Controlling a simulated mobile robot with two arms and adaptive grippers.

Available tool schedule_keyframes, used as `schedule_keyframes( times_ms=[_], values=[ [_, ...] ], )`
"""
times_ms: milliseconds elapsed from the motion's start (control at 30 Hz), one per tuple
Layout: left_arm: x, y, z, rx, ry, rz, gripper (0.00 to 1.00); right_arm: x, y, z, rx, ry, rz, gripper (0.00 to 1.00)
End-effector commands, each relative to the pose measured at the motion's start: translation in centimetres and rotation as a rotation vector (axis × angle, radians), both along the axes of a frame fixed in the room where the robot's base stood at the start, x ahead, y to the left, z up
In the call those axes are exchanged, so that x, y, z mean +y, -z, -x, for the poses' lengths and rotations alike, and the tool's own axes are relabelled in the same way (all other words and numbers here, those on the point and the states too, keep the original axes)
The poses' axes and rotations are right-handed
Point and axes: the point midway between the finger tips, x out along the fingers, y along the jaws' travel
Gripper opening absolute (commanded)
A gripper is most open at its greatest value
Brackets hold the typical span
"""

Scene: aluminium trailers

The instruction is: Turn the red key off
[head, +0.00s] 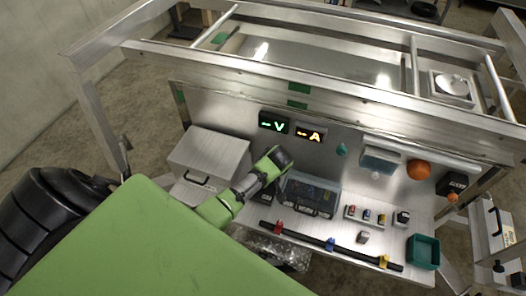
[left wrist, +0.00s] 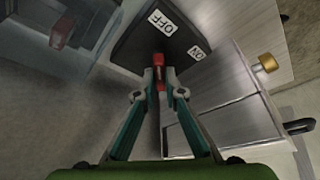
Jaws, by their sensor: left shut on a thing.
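The red key (left wrist: 158,59) is in the left wrist view, at the front edge of a black switch box (left wrist: 150,40). The box has a white OFF label (left wrist: 161,22) above the key and an ON label (left wrist: 196,53) to its right. The fingertips of my left gripper (left wrist: 160,79) are shut on the key, one on each side. I cannot tell which label the key points to. In the head view my green left arm (head: 237,195) reaches to the panel and hides the key. My right gripper is not in view.
A grey metal box (head: 208,152) stands left of my arm, and a clear-lidded case (head: 310,194) stands right of it. A black bar (head: 330,243) with coloured clips lies along the front. A teal tray (head: 423,251) is at the right. Green V and orange A displays are above.

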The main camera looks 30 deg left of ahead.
Motion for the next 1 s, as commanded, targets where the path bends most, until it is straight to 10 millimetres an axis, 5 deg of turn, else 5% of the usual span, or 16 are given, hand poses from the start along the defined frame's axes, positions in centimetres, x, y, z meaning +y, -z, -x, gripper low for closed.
schedule_keyframes(
  times_ms=[167, 200, 267, 667, 1000],
  values=[
    [0.1, 0.0, 0.0, -0.001, -0.002, 0.000, 0.00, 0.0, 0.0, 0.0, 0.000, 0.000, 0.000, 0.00],
    [0.1, 0.0, 0.0, -0.001, -0.002, 0.000, 0.17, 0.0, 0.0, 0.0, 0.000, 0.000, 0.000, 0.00],
    [0.1, 0.0, 0.0, -0.001, -0.002, 0.000, 0.26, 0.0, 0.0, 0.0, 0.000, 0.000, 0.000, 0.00],
    [-0.1, -0.4, 0.0, -0.002, 0.001, 0.001, 0.26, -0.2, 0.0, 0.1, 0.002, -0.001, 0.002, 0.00],
    [-1.8, -5.0, 0.9, -0.006, 0.001, 0.002, 0.26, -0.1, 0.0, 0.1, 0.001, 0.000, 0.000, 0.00]
  ],
)
